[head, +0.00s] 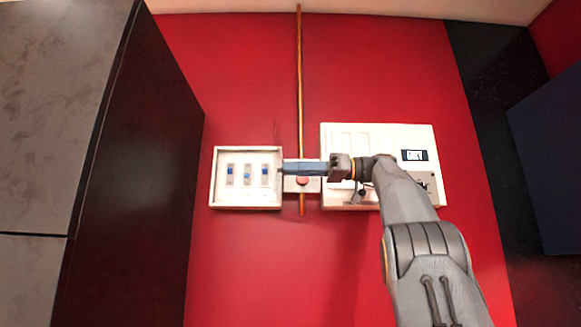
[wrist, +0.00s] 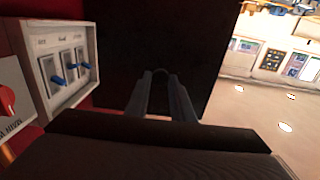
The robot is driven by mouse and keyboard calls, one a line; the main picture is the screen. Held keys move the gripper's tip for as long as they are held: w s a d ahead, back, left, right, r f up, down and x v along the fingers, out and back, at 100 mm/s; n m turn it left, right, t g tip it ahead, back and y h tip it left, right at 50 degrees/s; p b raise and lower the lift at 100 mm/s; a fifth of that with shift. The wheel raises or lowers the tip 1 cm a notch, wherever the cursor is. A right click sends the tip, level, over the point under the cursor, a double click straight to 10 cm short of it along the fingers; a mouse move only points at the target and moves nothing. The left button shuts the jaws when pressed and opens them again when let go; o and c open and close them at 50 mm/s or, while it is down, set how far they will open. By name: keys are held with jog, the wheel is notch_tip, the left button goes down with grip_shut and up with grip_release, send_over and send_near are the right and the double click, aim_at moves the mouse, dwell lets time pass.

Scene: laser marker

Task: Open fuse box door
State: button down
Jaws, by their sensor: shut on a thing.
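The fuse box (head: 246,203) is the white box on the red wall, left of centre in the head view. Its three blue switches show; they also show at the left of the wrist view, inside the box (wrist: 62,108). No opaque door covers them, and I cannot make out the door panel. My gripper (head: 284,168) reaches left to the box's right edge.
A small box with a red knob (head: 303,181) sits right of the fuse box, behind my gripper, on a vertical copper pipe (head: 299,80). A larger white panel (head: 350,135) is further right. A tall dark cabinet (head: 140,160) stands close on the left.

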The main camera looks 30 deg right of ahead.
jog(key=shift+d, duration=0.25)
jog(key=shift+s+d, duration=0.1)
jog(key=shift+d, duration=0.1)
jog(key=c, duration=1.6)
grip_release()
jog(key=shift+d, duration=0.1)
jog(key=shift+o, duration=0.2)
jog(key=p+v, duration=0.2)
jog(key=v, duration=0.5)
jog(key=shift+s+d+p, duration=0.25)
jog(key=shift+d+p, duration=0.05)
jog(key=shift+f, duration=0.1)
